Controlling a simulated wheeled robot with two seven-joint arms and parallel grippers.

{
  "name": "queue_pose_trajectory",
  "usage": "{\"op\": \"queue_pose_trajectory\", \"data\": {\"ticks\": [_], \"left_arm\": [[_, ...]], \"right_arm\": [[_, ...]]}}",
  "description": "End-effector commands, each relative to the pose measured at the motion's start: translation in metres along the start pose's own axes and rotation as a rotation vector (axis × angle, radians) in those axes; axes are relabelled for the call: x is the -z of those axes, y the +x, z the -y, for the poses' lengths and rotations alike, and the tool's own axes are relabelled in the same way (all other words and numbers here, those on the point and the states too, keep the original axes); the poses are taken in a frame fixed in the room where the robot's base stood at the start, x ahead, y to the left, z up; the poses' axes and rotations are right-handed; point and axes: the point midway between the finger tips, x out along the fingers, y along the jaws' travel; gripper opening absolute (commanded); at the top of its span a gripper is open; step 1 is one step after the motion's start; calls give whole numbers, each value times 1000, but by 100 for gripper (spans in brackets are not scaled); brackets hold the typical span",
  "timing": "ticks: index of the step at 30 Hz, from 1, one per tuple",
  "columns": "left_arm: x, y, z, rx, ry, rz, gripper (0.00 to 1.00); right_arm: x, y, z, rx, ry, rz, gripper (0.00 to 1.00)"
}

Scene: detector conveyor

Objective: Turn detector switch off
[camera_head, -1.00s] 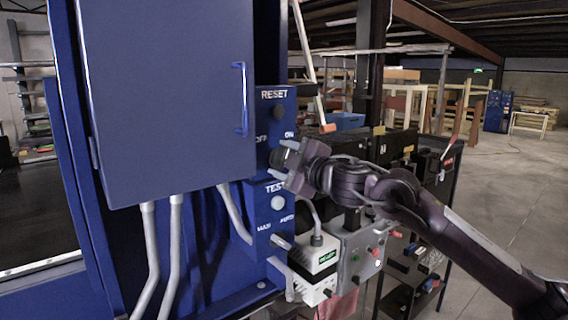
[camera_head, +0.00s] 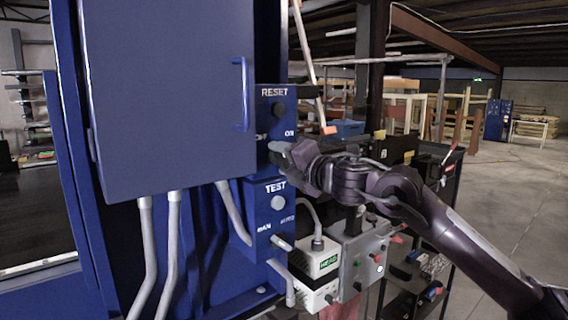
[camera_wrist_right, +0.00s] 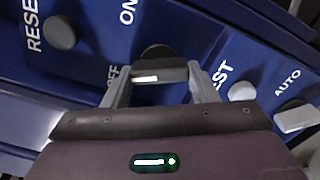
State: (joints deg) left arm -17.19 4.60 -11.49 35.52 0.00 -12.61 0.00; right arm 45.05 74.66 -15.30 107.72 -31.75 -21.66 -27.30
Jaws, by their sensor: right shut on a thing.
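The detector switch is a dark knob with a white mark (camera_wrist_right: 160,70) on the blue panel, between the ON and OFF labels. In the right wrist view its handle lies across the picture, with the white mark on the half nearer OFF. My right gripper (camera_wrist_right: 160,92) has a finger at each end of the handle and is shut on it. In the head view the right gripper (camera_head: 283,156) is against the panel below the RESET button and hides the switch. My left gripper is not in view.
A round RESET button (camera_head: 278,108) sits above and a TEST button (camera_head: 278,202) below, with a MAN/AUTO switch (camera_head: 281,242) lower down. A blue cabinet door (camera_head: 165,100) with a handle stands left. A black shelf cart (camera_head: 410,270) with boxes stands behind my right arm.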

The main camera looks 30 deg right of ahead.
Motion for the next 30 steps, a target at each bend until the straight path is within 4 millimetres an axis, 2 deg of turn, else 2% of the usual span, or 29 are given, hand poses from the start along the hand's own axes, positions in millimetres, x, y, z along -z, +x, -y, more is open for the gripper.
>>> {"op": "queue_pose_trajectory", "data": {"ticks": [12, 30], "left_arm": [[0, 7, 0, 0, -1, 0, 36], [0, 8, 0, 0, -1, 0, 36]], "right_arm": [[1, 0, 3, 3, -275, -4, 30], [2, 0, 5, 5, -356, -6, 30]]}}
